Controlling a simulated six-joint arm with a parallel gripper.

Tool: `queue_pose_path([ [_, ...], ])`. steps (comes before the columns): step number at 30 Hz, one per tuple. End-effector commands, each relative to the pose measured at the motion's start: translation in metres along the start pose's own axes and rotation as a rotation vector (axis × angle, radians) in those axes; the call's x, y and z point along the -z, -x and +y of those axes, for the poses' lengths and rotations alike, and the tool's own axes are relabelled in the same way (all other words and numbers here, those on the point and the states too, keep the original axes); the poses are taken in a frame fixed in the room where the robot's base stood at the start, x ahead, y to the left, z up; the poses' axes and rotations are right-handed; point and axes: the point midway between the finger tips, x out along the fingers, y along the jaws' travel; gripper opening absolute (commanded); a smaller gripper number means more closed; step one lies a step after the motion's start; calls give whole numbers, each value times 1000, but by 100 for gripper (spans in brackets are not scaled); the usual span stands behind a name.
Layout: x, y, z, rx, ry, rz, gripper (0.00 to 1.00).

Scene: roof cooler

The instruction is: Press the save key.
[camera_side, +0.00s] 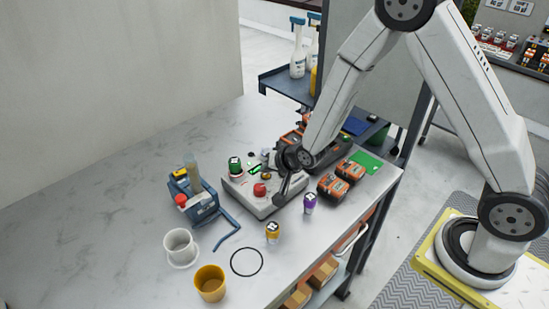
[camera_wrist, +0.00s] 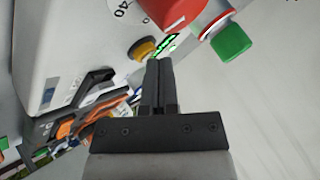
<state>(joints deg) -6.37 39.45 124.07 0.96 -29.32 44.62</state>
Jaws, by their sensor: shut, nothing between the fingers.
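A white control unit (camera_side: 248,196) stands on the marble-look bench and fills the upper left of the wrist view (camera_wrist: 60,35). It has a red knob (camera_side: 260,190), a small amber key (camera_wrist: 143,49) and a lit green display (camera_wrist: 165,44). No label reading "save" is legible; I cannot tell for sure which key is it. My gripper (camera_wrist: 158,65) is shut and empty, its tips close to the amber key and display in the wrist view. Whether they touch the unit I cannot tell. In the side view, my wrist hides part of the unit's back right.
A green-capped piece (camera_side: 235,166) is at the unit's left. Orange-black battery packs (camera_side: 349,171) lie to its right. A purple bottle (camera_side: 310,202), yellow bottle (camera_side: 272,231), white cup (camera_side: 180,246) and yellow cup (camera_side: 210,283) stand nearer. The bench's left is clear.

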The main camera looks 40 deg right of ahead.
Motion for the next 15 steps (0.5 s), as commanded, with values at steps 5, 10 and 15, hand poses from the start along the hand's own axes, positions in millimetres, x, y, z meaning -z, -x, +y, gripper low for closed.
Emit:
queue_pose_path([
  [5, 4, 6, -4, 1, 0, 1, 0],
  [10, 6, 8, -6, 0, 0, 0, 0],
  [15, 6, 8, -6, 0, 0, 0, 0],
])
